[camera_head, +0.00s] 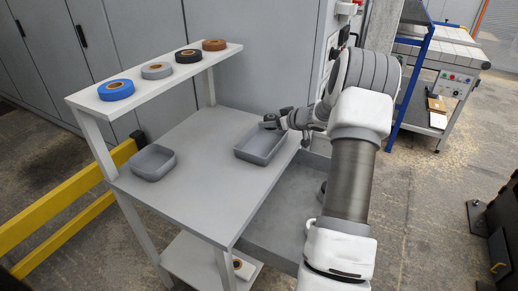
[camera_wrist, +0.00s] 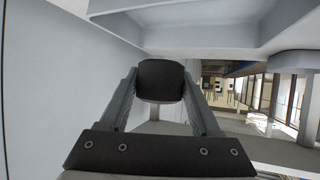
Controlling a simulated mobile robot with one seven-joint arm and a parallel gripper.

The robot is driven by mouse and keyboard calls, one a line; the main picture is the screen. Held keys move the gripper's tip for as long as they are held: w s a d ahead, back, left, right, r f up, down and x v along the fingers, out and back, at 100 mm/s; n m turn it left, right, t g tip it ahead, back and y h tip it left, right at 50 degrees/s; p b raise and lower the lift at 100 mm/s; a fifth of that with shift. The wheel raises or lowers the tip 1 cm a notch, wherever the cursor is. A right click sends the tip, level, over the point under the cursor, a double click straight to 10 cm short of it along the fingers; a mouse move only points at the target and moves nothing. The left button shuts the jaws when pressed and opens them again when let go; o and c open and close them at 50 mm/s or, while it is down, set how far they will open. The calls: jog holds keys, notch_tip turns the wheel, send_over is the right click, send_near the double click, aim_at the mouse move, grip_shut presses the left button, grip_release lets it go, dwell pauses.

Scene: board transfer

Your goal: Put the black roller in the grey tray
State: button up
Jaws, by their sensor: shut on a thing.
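My gripper (camera_head: 281,120) is at the far end of the grey table, over the far right corner of a grey tray (camera_head: 242,155). In the wrist view its two fingers are closed on a black roller (camera_wrist: 160,80), which sits between the fingertips. In the head view the roller is small and partly hidden by my gripper and arm. The tray looks empty where its inside shows. I cannot tell whether the roller touches the tray.
A second grey tray (camera_head: 153,175) stands empty at the table's left. A raised white shelf (camera_head: 137,75) holds blue, grey, black and brown rolls. The middle of the table (camera_head: 195,190) is clear. A yellow rail (camera_head: 60,215) runs at the left.

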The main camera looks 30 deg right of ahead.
jog(key=b, duration=0.2)
send_over(259, 151)
notch_tip(259, 151, down, 4)
jog(key=shift+a+r, duration=0.15)
jog(key=shift+f+b, duration=0.7)
jog(key=shift+f, duration=1.15)
jog(key=shift+f, duration=0.2)
jog(key=o, duration=1.5)
jog(key=shift+r, duration=0.15)
jog(key=shift+s+r, duration=0.25)
jog(key=shift+s, duration=0.05)
jog(key=p+v, duration=0.2)
jog(key=v, duration=0.9)
jog(key=shift+s+p, duration=0.15)
jog(key=shift+p, duration=0.2)
